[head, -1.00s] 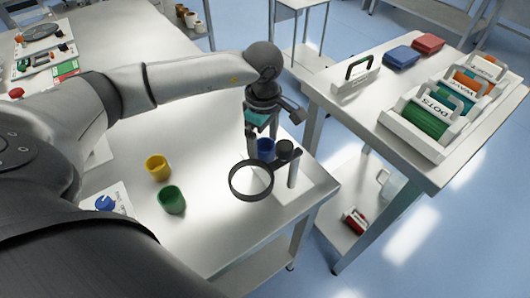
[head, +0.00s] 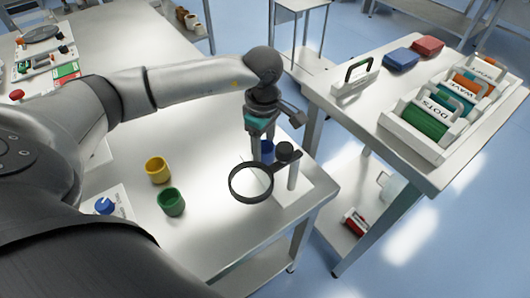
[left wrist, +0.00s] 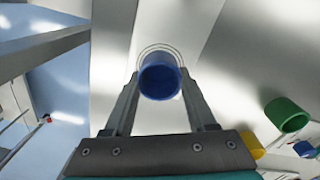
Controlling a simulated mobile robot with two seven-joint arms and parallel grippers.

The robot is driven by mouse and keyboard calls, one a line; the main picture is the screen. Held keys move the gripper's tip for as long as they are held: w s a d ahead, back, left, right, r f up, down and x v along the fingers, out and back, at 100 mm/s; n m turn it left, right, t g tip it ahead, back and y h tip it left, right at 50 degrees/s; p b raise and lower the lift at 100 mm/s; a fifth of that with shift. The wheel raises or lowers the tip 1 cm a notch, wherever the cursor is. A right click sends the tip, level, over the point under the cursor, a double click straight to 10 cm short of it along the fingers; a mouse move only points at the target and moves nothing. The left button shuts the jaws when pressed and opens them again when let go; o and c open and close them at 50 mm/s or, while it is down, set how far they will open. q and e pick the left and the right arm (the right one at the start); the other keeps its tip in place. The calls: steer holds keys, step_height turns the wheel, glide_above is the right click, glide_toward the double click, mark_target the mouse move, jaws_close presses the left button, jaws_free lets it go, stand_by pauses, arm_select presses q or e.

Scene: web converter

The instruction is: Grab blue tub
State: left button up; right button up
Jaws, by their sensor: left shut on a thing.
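The blue tub (head: 267,149) is near the right end of the white table, partly hidden by my left gripper (head: 262,150) and close behind the black ring. In the left wrist view the blue tub (left wrist: 160,78) sits between the two fingertips of my left gripper (left wrist: 160,85), which is shut on it. I cannot tell whether the tub still touches the table. My right gripper is not in view.
A black ring (head: 232,190) on a stand is just in front of the blue tub. A yellow tub (head: 158,169) and a green tub (head: 171,202) stand to the left. A side table (head: 440,175) with labelled rollers (head: 424,122) is at the right.

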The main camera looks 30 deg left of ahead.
arm_select(q)
jaws_close()
steer(key=shift+r, duration=0.15)
